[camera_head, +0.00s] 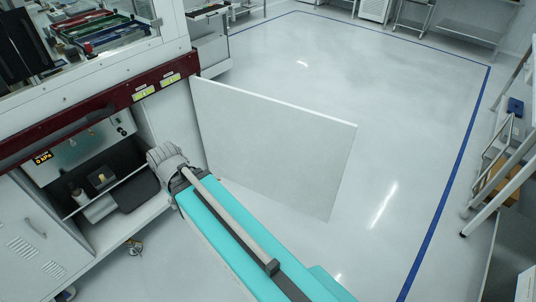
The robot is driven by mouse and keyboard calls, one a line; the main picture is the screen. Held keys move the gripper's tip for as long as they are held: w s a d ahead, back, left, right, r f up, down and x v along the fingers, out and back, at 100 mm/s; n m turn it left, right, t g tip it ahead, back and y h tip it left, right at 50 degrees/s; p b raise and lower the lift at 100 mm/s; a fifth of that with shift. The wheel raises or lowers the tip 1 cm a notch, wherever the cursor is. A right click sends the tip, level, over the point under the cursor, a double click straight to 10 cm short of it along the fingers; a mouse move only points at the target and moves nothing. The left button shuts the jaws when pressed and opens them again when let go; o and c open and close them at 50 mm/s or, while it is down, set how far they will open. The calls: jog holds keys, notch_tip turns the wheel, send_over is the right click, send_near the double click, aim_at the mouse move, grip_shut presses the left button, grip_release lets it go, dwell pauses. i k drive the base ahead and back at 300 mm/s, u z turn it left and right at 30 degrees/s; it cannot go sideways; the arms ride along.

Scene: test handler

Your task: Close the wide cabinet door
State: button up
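The wide cabinet door (275,145) is a large flat white panel. It stands open, swung well out from the white machine cabinet (182,118), with its hinged side at the cabinet's right part and its free edge out over the floor. The open compartment (125,165) beside it is dark inside and shows a grey control panel and some parts. My own teal and grey body and a grey ribbed part of mine stand in front of the opening, left of the door. I cannot make out gripper fingers in this view.
A closed vented white door (38,235) with a handle is at the lower left. The glossy floor (400,120) right of the open door is clear up to a blue line (462,160). A metal cart with rails (500,165) stands at the right edge.

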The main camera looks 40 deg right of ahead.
aim_at(296, 156)
jog(key=z, duration=2.75)
jog(key=i, duration=1.5)
jog(key=z, duration=0.05)
